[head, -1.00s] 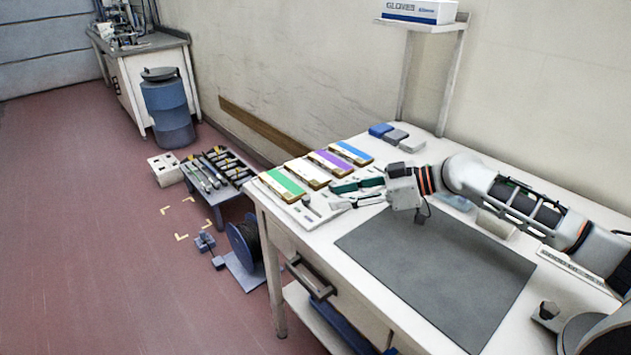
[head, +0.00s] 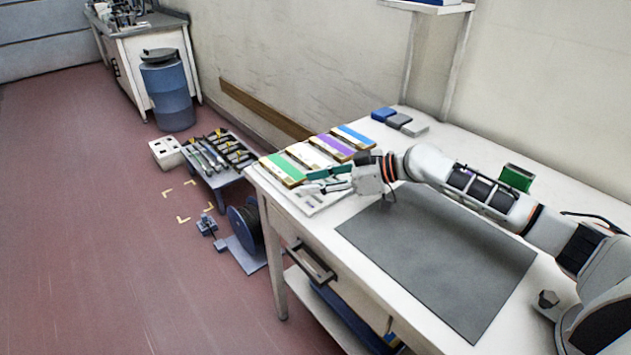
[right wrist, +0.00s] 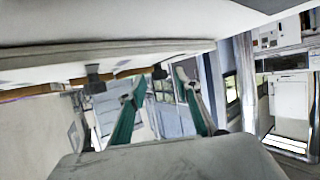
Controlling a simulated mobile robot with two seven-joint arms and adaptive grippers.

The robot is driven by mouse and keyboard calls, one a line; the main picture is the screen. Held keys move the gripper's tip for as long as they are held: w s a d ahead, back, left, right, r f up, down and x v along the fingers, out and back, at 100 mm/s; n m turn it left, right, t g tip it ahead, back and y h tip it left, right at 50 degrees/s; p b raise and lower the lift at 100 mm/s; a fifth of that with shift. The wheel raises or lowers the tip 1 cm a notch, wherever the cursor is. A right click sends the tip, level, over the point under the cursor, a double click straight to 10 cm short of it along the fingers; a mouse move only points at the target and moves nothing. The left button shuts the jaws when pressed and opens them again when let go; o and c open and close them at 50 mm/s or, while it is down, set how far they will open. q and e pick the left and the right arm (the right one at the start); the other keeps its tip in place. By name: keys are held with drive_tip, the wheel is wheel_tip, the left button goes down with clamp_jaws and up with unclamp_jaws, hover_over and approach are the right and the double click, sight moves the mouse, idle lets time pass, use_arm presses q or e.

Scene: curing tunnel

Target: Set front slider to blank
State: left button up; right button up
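A pale board (head: 308,207) lies at the left end of the white table. A row of coloured strips with yellowish edges sits on it: green (head: 281,167), white (head: 307,157), purple (head: 332,146) and blue (head: 354,136). I cannot tell the front slider's setting; the gripper covers part of the board. My right gripper (head: 308,181) is over the board's near part, close to the green and white strips. In the right wrist view its two green fingers (right wrist: 157,90) are apart with nothing between them. Two dark knobs show there, one (right wrist: 92,73) left of the fingers. My left gripper is out of view.
A grey mat (head: 440,258) covers the table's middle and is clear. Blue and grey blocks (head: 399,121) lie at the back. A green item (head: 517,177) stands behind my right arm. A drawer handle (head: 311,262) sticks out in front. A low tool rack (head: 216,160) stands left.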

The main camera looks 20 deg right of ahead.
drive_tip(key=shift+c, duration=0.5)
clamp_jaws()
drive_tip(key=shift+s+d+f, duration=0.1)
drive_tip(key=shift+s+d, duration=0.05)
drive_tip(key=shift+s, duration=0.25)
drive_tip(key=shift+s+d, duration=0.25)
drive_tip(key=shift+s, duration=0.45)
drive_tip(key=shift+o, duration=0.5)
unclamp_jaws()
drive_tip(key=v, duration=1.2)
